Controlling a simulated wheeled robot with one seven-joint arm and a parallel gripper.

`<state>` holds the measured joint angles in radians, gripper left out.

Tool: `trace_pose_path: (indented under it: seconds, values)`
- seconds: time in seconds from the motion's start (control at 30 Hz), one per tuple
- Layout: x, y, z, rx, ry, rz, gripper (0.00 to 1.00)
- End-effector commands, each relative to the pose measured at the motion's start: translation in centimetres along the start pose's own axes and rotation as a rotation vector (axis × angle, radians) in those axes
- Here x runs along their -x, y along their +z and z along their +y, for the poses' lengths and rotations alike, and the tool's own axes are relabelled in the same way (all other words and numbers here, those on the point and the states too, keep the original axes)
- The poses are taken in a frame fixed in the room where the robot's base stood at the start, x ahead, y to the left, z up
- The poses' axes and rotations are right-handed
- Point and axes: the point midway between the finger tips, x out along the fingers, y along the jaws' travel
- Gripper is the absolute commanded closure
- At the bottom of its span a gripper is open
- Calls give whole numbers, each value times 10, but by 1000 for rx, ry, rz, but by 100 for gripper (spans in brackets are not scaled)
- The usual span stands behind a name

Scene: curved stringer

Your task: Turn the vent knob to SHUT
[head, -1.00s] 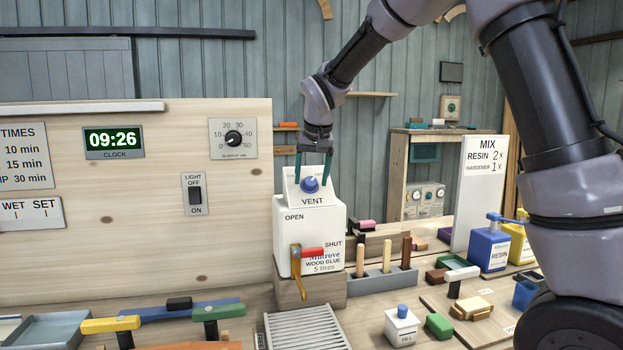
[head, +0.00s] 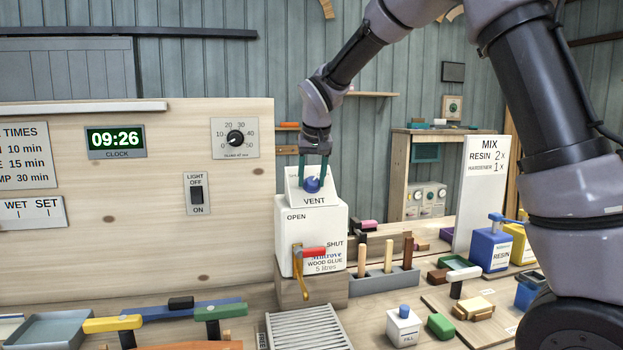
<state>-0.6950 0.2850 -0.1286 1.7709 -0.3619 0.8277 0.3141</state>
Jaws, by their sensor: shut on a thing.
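The blue vent knob (head: 312,185) sits on a sloped white plate (head: 316,200) marked VENT, on top of the white glue container (head: 318,225). My gripper (head: 313,178) points down over it with its teal fingers, shut on the knob. The fingers partly cover the knob and the plate's upper markings. The knob's pointer is too small to read.
The container stands on a wooden block (head: 312,290). A grey rack with wooden pegs (head: 383,280) is close on its right, and a slatted grille (head: 305,328) lies in front. A tall wooden panel (head: 100,240) with a clock (head: 116,141) stands at left.

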Motion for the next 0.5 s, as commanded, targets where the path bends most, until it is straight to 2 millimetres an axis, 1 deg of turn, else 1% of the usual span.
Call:
trace_pose_path:
  seconds: [0.03, 0.27, 0.5]
  values:
    - [-1, 0, 5, 19, 17, 0, 100]
    - [-1, 0, 5, 184, 84, 12, 100]
    - [-1, 0, 5, 395, 169, 27, 100]
